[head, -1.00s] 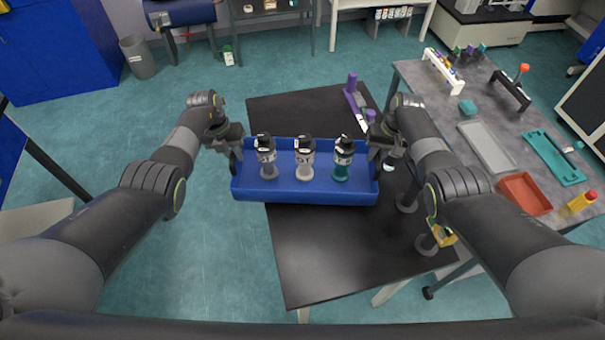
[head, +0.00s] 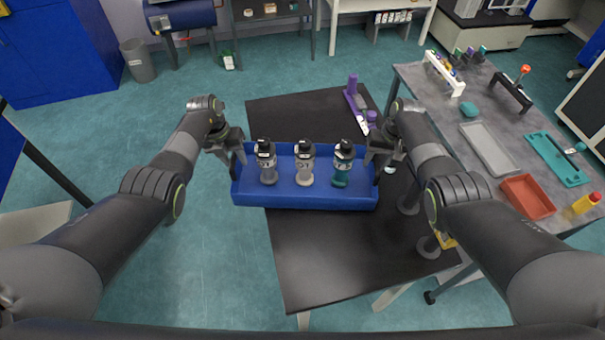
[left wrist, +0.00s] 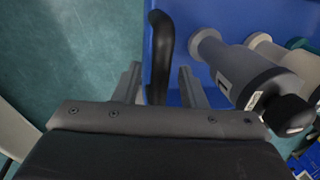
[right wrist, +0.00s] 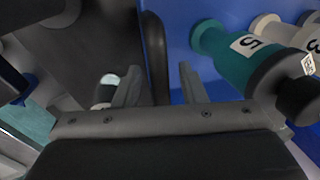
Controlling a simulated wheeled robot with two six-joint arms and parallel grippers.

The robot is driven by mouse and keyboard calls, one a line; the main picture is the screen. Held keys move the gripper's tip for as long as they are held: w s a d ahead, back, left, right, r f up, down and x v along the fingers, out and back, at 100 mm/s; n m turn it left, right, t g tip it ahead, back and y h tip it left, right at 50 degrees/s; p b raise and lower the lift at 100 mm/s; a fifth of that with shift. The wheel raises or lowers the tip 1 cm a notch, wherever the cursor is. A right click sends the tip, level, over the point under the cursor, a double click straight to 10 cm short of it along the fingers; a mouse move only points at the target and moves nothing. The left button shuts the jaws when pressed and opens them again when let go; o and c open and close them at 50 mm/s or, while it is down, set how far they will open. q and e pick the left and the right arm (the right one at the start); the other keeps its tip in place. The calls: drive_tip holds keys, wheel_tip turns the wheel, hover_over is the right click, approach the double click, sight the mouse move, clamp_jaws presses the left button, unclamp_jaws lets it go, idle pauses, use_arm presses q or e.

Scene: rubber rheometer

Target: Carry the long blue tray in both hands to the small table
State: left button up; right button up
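The long blue tray (head: 300,199) is over the dark table (head: 330,262), its left end a little past the table's left edge. I cannot tell whether it touches the tabletop. Three dark-capped bottles stand in it: grey (head: 267,170), white (head: 304,169) and teal (head: 342,168). My left gripper (head: 236,162) is at the tray's left end. In the left wrist view its open fingers (left wrist: 160,85) straddle a black handle (left wrist: 158,50) with gaps on both sides. My right gripper (head: 379,160) is likewise open around the right-end handle (right wrist: 155,55).
A purple rack (head: 354,98) stands at the dark table's back right. A grey bench (head: 450,105) on the right holds racks, a grey tray (head: 487,148), a red tray (head: 528,196) and a teal tray (head: 560,160). The dark table's front is clear, with open floor to the left.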

drive_tip(key=shift+r, duration=0.1)
use_arm(q)
wheel_tip(320, 180, up, 12)
drive_tip(key=a, duration=0.2)
drive_tip(key=shift+a+f, duration=0.2)
use_arm(e)
wheel_tip(320, 180, up, 12)
drive_tip(key=d, duration=0.2)
drive_tip(key=shift+d+f, duration=0.2)
drive_tip(key=shift+s, duration=0.1)
idle(0.4)
